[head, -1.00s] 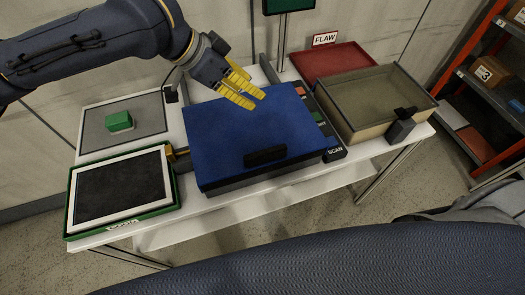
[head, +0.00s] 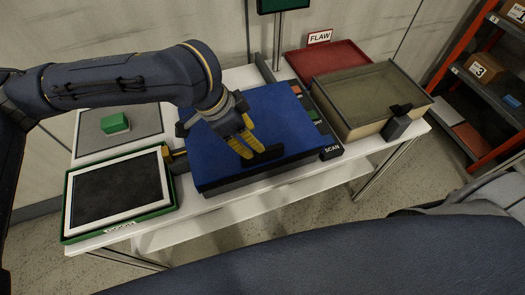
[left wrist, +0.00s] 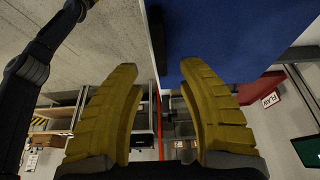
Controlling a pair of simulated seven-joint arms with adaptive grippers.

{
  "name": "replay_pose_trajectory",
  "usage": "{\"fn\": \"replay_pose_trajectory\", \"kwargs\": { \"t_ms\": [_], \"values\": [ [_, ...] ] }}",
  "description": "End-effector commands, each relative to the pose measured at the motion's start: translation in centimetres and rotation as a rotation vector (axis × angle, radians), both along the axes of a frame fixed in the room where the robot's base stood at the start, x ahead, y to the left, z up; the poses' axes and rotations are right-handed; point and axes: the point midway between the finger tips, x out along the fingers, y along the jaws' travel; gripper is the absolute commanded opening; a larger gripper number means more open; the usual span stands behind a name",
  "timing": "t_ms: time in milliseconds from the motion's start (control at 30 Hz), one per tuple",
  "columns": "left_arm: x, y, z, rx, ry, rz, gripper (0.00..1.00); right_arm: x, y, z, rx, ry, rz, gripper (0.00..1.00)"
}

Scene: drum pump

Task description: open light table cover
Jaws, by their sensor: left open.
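The light table cover (head: 225,130) is a blue lid lying closed and flat on its box at the middle of the white table. It has a black handle (head: 268,156) on its top near the front edge. My left gripper (head: 246,150) hangs over the front part of the cover, its yellow fingers open and pointing down beside the handle. The fingers hide part of the handle's left end; I cannot tell whether they touch it. In the left wrist view the two open fingers (left wrist: 163,110) have nothing between them, with the blue cover (left wrist: 220,35) beyond. My right gripper is not in view.
A green-framed dark tray (head: 118,192) and a green block (head: 115,123) on a grey mat are at the left. A SCAN button strip (head: 331,152) runs along the cover's right side. A beige bin (head: 370,98) and a red FLAW tray (head: 325,58) are at the right.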

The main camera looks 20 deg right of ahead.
Motion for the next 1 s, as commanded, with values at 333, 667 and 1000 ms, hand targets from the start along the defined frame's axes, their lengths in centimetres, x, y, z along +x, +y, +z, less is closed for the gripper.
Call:
{"fn": "replay_pose_trajectory", "kwargs": {
  "t_ms": [333, 667, 1000],
  "values": [
    [0.0, -2.1, -5.0, 0.0, 0.003, 0.0, 0.4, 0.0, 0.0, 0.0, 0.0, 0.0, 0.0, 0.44],
    [0.1, -3.3, -7.8, 0.0, 0.002, -0.001, 0.4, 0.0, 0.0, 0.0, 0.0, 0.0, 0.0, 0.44],
    [0.2, -3.5, -8.5, 0.0, 0.0, -0.001, 0.4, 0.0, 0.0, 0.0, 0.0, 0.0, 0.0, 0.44]
  ]
}}
